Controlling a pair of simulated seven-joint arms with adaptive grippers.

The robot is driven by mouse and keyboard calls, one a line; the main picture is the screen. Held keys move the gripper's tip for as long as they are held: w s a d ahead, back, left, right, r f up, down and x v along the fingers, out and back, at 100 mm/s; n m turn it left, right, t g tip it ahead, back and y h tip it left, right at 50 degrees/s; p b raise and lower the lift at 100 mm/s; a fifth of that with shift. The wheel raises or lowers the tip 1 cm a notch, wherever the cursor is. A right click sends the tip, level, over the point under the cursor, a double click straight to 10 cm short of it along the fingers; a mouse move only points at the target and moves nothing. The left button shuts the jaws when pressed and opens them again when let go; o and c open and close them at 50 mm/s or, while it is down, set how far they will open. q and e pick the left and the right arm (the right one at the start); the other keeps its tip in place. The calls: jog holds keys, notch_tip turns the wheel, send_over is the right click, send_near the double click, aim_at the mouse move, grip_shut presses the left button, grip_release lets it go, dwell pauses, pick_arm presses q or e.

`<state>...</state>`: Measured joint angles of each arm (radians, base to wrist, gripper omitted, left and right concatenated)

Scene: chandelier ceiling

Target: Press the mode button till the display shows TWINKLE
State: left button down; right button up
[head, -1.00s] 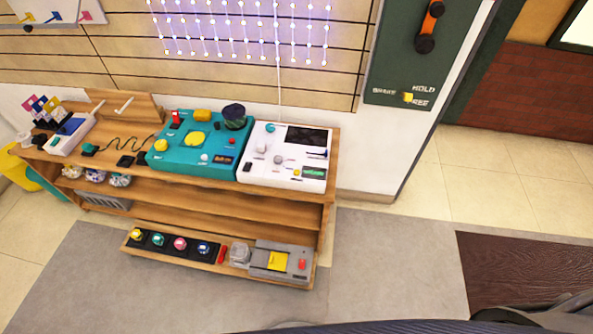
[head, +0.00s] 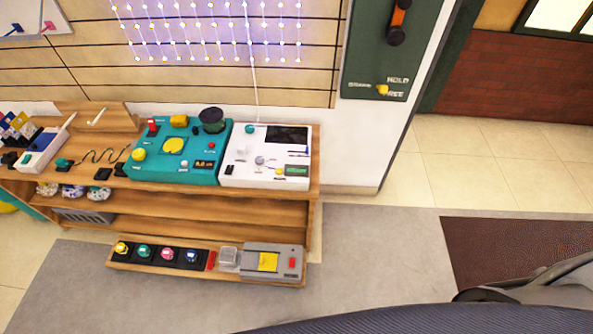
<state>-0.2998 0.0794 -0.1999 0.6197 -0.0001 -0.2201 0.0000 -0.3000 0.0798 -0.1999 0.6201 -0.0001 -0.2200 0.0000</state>
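A white control panel (head: 240,171) lies on the top of the wooden shelf unit, with a dark screen (head: 287,134), knobs and a small green display (head: 297,170). A teal panel (head: 145,171) with yellow, red and dark parts lies left of it, with a small dark display (head: 205,164). Text on the displays is too small to read, and I cannot tell which control is the mode button. A curtain of small lit bulbs (head: 205,28) hangs on the wall above. Neither gripper is in view.
The wooden shelf unit (head: 200,202) stands against the wall. Its low shelf holds several coloured buttons and a grey box (head: 285,262). A green board (head: 392,50) hangs at the right. Grey and tiled floor in front is clear; a dark mat (head: 520,245) lies right.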

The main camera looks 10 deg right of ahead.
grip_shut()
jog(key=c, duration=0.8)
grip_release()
